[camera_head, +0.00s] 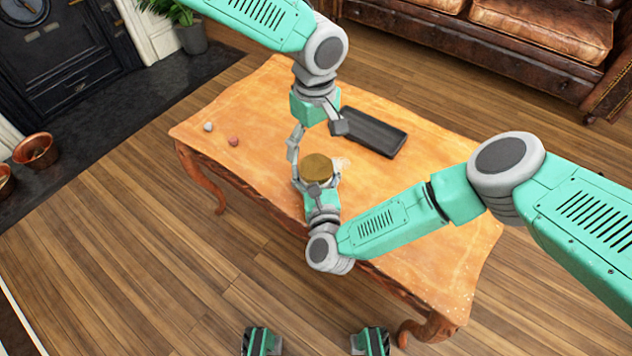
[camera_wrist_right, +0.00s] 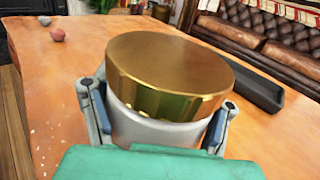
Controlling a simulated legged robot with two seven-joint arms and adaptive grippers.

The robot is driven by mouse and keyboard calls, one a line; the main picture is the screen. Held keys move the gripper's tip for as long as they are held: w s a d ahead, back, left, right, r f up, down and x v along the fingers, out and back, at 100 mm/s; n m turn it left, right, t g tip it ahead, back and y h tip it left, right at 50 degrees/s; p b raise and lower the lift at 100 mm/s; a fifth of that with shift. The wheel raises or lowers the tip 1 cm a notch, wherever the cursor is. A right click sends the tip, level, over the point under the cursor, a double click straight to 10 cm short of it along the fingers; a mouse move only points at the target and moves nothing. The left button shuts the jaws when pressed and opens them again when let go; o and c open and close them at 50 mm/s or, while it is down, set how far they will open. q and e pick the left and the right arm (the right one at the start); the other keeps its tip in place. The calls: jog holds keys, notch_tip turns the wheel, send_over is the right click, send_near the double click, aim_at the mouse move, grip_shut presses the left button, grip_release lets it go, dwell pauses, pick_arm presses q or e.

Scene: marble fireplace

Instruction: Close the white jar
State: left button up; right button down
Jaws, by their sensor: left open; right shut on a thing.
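The white jar (camera_wrist_right: 160,130) stands between the fingers of my right gripper (camera_wrist_right: 160,122), which is shut on its sides. A round gold lid (camera_wrist_right: 170,75) is on top of the jar; whether it is fully seated I cannot tell. In the head view the lid (camera_head: 317,167) hides most of the jar, and my right gripper (camera_head: 317,183) reaches it from the front. My left gripper (camera_head: 317,138) is open and empty, pointing down just behind the lid, apart from it as far as I can see.
The wooden table (camera_head: 265,110) carries a black tray (camera_head: 373,132) at the back right, near my left gripper. A white ball (camera_head: 208,127) and a reddish ball (camera_head: 233,141) lie at the left. The table's left part is mostly clear. A leather sofa (camera_head: 540,35) stands behind.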

aim_at(313, 166)
pick_arm(q)
jog(key=n, duration=0.7)
jog(key=shift+w+a+r, duration=0.15)
jog(key=shift+a, duration=0.15)
pick_arm(e)
jog(key=shift+a, duration=0.2)
pick_arm(q)
jog(key=n, duration=0.4)
jog(key=shift+w+r+n, duration=0.1)
jog(key=shift+w+n, duration=0.05)
jog(key=shift+n, duration=0.25)
pick_arm(e)
jog(key=shift+d, duration=0.1)
pick_arm(q)
jog(key=shift+f, duration=4.05)
